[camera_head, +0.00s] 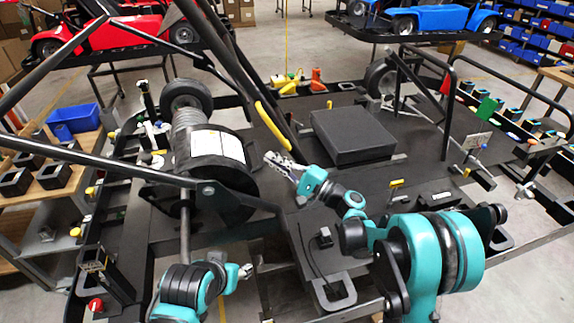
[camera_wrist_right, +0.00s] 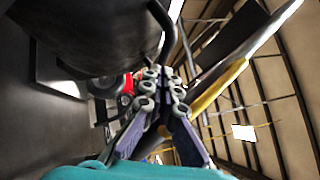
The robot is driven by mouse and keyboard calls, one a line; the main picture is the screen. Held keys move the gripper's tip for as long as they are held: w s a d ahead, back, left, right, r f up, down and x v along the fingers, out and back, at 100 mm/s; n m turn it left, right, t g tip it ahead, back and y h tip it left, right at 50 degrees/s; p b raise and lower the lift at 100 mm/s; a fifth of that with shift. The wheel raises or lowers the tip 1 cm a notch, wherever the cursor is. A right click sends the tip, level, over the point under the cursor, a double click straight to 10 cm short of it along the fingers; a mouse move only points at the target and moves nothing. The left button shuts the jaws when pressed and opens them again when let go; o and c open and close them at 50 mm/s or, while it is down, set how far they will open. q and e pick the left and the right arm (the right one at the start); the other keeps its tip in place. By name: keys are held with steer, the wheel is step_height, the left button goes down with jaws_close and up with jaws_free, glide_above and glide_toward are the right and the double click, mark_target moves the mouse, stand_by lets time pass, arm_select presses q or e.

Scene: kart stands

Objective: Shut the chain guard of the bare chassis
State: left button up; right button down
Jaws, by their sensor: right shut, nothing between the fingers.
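The bare chassis (camera_head: 290,218) is a dark frame and deck across the middle of the head view. A large black round housing with a white label (camera_head: 217,146) stands at its left side. I cannot tell for sure which part is the chain guard, or how far it is open. My right gripper (camera_head: 271,160) is shut and empty, just right of the housing and above the deck. In the right wrist view its fingers (camera_wrist_right: 165,88) are together, with a dark curved body (camera_wrist_right: 90,35) at upper left.
A yellow-gripped bar (camera_head: 271,124) rises close behind my right gripper; a yellow bar (camera_wrist_right: 217,88) also shows in the wrist view. A black box (camera_head: 353,136) sits on the deck. A blue bin (camera_head: 73,119) is at left. Red (camera_head: 95,32) and blue (camera_head: 440,20) karts stand behind.

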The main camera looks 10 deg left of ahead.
mark_target(213, 154)
steer(key=shift+s+a+r, duration=0.1)
steer(key=shift+a, duration=0.15)
steer(key=s+a+r+n+h+p, duration=0.1)
steer(key=a+p, duration=0.1)
steer(key=s+a+r+n+g+p, duration=0.1)
steer(key=a+r+p, duration=0.1)
steer(key=a, duration=0.1)
steer(key=s+a+r+n+g+h+p, duration=0.1)
steer(key=a+r+p, duration=0.1)
steer(key=a, duration=0.1)
steer(key=shift+s+r+n+h+p, duration=0.25)
steer(key=shift+n+h+p, duration=0.05)
steer(key=s+a, duration=0.1)
steer(key=a, duration=0.1)
steer(key=s+a+n+h+p, duration=0.1)
steer(key=a, duration=0.2)
steer(key=s+a+n+h+p, duration=0.1)
steer(key=a, duration=0.1)
steer(key=shift+a+r, duration=0.25)
steer(key=shift+a, duration=0.05)
steer(key=shift+s+a+f, duration=0.1)
steer(key=shift+s+a, duration=0.25)
steer(key=shift+a, duration=0.5)
